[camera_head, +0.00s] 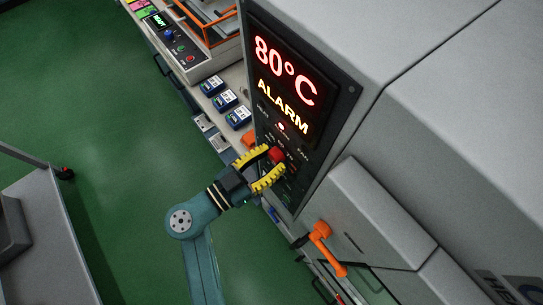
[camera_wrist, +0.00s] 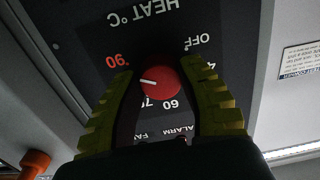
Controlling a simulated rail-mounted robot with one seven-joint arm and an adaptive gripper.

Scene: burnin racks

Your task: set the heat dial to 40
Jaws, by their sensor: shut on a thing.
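The red heat dial (camera_head: 276,154) sits on the dark control panel. In the wrist view the dial (camera_wrist: 162,86) is seen close up, with the panel lettering upside down. Its white pointer line points left, between the printed 70 and the red 90. OFF and a partly hidden 4 show on the right; 60 is below. My gripper (camera_head: 275,160) is shut on the dial, with one yellow ribbed finger on each side. The fingers (camera_wrist: 160,78) hide parts of the scale. The display (camera_head: 286,80) above reads 80°C and ALARM in lit letters.
An orange handle (camera_head: 321,232) sticks out from the cabinet below the panel. Several small blue boxes (camera_head: 225,99) stand on the bench beside the cabinet. A grey cart (camera_head: 35,240) stands at the left on open green floor.

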